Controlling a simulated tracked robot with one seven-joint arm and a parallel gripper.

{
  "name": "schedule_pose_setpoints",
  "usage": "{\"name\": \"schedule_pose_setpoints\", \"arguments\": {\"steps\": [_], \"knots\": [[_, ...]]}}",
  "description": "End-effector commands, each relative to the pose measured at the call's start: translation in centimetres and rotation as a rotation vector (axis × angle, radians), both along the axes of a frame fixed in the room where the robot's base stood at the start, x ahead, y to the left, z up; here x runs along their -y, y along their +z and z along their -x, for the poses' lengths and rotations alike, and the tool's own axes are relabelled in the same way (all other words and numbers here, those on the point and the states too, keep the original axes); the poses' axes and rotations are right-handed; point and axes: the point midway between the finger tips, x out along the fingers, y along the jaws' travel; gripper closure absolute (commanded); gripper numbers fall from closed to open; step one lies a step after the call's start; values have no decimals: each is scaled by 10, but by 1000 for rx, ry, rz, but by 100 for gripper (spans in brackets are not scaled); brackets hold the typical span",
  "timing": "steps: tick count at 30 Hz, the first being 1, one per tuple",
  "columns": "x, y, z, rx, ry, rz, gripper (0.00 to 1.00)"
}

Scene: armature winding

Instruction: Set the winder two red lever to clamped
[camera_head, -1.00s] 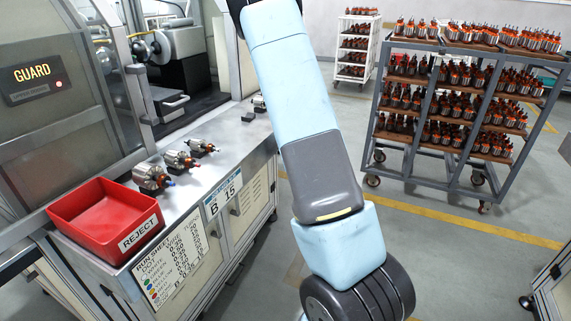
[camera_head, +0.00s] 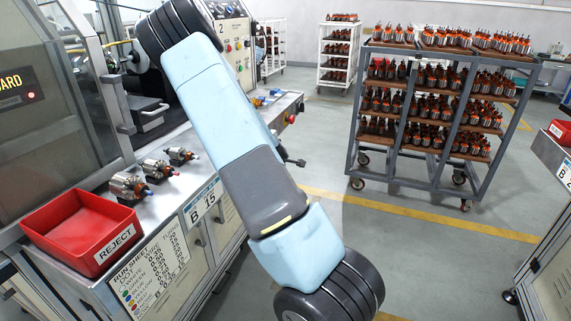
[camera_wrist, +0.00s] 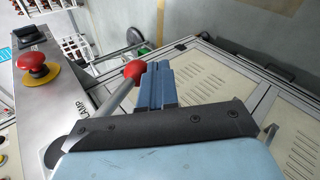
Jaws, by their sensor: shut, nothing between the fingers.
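The red lever shows in the wrist view as a red ball knob (camera_wrist: 134,69) on a slanted metal rod (camera_wrist: 118,97). The rod rises from a grey panel with partly visible lettering ending in "LAMP" (camera_wrist: 75,107). My gripper (camera_wrist: 158,78) is shut and empty, its blue fingers just right of the knob. I cannot tell whether they touch it. In the head view my arm hides the lever, and I cannot make out the gripper. A control panel (camera_head: 238,45) marked 2 stands behind the arm there.
A red mushroom button (camera_wrist: 33,62) on a yellow base sits on the panel left of the lever. In the head view, a red reject bin (camera_head: 82,232) and several armatures (camera_head: 157,168) stand on the bench. A loaded trolley (camera_head: 352,152) stands right, with open floor before it.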

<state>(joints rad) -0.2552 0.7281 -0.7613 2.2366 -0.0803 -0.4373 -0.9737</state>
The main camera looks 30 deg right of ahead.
Motion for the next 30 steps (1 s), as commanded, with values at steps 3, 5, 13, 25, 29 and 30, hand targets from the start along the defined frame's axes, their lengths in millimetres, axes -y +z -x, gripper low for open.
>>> {"name": "schedule_pose_setpoints", "arguments": {"steps": [3, 5, 13, 25, 29, 30], "knots": [[0, 0, 0, 0, 0, 0, 100], [0, 0, 0, 0, 0, 0, 100], [-6, -9, 12, -3, -4, 0, 100], [-43, 5, 52, -1, -6, -1, 100], [-54, 15, 64, 0, -8, -1, 100], [-57, 17, 67, 0, -9, -1, 100]]}}
